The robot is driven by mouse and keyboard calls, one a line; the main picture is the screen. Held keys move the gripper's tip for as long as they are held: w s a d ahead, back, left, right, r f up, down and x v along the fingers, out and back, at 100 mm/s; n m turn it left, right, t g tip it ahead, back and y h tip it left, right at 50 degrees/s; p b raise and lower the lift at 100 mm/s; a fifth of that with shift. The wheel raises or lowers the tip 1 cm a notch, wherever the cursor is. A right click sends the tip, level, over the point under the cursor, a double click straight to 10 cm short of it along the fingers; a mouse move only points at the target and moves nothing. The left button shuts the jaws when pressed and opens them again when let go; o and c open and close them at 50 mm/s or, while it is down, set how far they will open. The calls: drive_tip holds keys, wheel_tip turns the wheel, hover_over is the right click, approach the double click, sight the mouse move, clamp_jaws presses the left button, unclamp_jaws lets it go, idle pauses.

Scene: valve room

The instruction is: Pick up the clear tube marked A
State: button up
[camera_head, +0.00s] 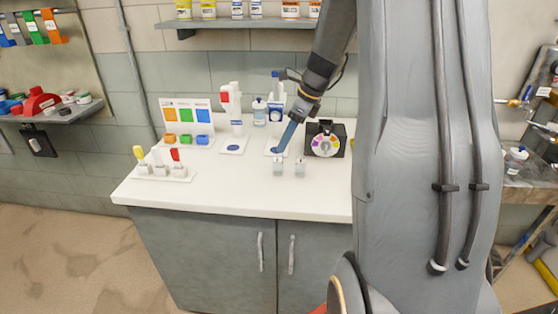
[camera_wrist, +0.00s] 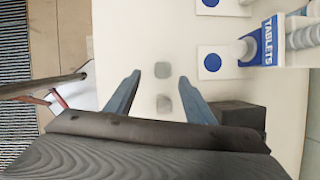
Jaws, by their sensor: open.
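Two small clear tubes stand side by side near the front middle of the white counter, a left one (camera_head: 278,168) and a right one (camera_head: 300,168). I cannot read any letter on them, so I cannot tell which is A. In the wrist view both show as pale grey squares, one farther (camera_wrist: 162,70) and one nearer (camera_wrist: 164,103). My gripper (camera_head: 281,148) points down over the left tube. In the wrist view its blue fingers (camera_wrist: 160,80) are apart, with the tubes seen in the gap. Nothing is held.
A black box with a colored dial (camera_head: 325,140) stands close behind the tubes on the right. Pads with blue discs (camera_head: 233,147) and bottles (camera_head: 260,112) stand behind. A white rack with colored-top droppers (camera_head: 165,172) is at the left. The counter's front strip is clear.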

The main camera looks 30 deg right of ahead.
sight(279, 154)
drive_tip(key=shift+d+p+x, duration=0.15)
drive_tip(key=shift+p+x, duration=0.55)
drive_tip(key=shift+x, duration=1.25)
drive_tip(key=shift+d+p+x, duration=0.1)
drive_tip(key=shift+p+x, duration=0.55)
drive_tip(key=shift+x, duration=1.25)
drive_tip(key=shift+w, duration=0.15)
drive_tip(key=c, duration=1.2)
